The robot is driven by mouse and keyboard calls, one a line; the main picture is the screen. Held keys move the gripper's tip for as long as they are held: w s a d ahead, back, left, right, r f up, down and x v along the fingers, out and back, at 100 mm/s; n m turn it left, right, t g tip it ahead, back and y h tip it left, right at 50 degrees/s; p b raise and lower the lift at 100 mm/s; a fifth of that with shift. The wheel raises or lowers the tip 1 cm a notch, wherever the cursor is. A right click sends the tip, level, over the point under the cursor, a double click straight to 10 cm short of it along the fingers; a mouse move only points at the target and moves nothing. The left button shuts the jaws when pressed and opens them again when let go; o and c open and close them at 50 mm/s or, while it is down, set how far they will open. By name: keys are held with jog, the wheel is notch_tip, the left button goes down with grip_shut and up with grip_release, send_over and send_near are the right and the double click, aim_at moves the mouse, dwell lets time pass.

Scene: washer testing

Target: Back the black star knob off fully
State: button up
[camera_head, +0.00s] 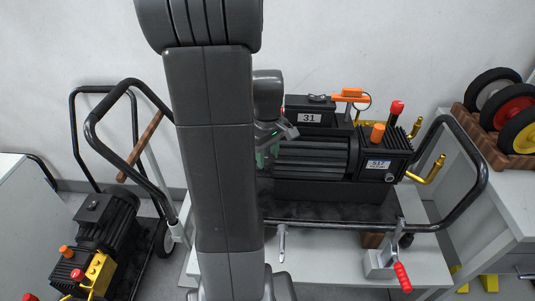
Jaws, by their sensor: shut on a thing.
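My gripper (270,146) is at the left end of the black pump (312,160) that sits on the cart. It shows only in part, with green and grey parts beside my arm. My arm's upright link hides much of it and the spot where its fingertips close. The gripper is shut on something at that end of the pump. The black star knob cannot be made out; it seems hidden behind my arm and gripper.
The cart's black handle (484,180) curves up at the right. A red-handled clamp (401,275) stands on the white bench in front. A second pump (110,225) is on a cart at left. Several wheels (500,105) sit in a wooden rack at right.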

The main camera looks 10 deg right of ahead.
aim_at(267, 157)
jog(key=shift+n, duration=0.6)
jog(key=o, duration=1)
notch_tip(267, 157, up, 14)
jog(key=shift+f, duration=0.1)
notch_tip(267, 157, down, 14)
jog(key=shift+r, duration=0.1)
dwell(0.6)
